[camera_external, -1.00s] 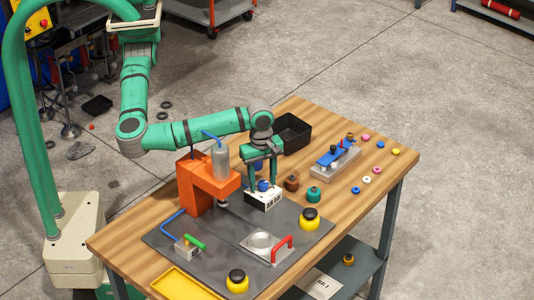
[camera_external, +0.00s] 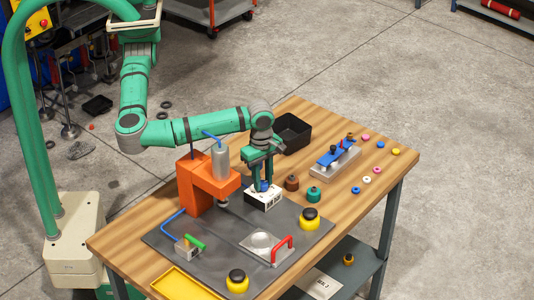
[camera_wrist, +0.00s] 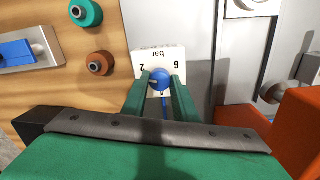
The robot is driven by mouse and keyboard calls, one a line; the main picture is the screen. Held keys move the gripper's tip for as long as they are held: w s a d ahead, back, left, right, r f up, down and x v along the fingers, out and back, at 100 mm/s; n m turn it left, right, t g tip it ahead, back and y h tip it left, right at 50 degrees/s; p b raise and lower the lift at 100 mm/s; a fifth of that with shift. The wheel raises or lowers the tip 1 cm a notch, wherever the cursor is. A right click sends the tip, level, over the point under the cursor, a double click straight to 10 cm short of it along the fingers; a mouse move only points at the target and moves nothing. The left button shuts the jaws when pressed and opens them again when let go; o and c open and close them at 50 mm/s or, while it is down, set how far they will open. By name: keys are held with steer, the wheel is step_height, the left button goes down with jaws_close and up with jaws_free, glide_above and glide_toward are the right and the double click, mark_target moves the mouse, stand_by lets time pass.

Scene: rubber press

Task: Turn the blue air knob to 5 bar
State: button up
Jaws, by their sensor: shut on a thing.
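The blue air knob (camera_wrist: 160,80) sits on a white box with a printed scale (camera_wrist: 158,60). In the wrist view the scale shows "bar", a 6 on the right and a 2 on the left, upside down. My gripper (camera_wrist: 160,88) is shut on the knob, one green finger on each side of it. In the outside view my gripper (camera_external: 264,181) reaches down from above onto the white box (camera_external: 262,198). A pointer mark and the exact reading cannot be made out.
The orange press (camera_external: 192,188) stands just left of the box. Two yellow-and-black buttons (camera_external: 310,218) (camera_external: 237,281) and a red handle (camera_external: 283,247) are on the grey plate. Brown (camera_external: 292,183) and teal (camera_external: 313,194) pieces stand to the right. A black bin (camera_external: 292,134) is behind.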

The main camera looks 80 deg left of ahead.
steer(key=n, duration=0.4)
steer(key=shift+n, duration=0.3)
steer(key=n, duration=0.3)
steer(key=shift+n, duration=0.3)
steer(key=n, duration=0.8)
steer(key=shift+w, duration=0.1)
steer(key=n, duration=0.4)
steer(key=shift+n+g, duration=0.3)
steer(key=n, duration=0.3)
steer(key=shift+n, duration=0.4)
steer(key=n, duration=0.8)
steer(key=shift+n, duration=0.4)
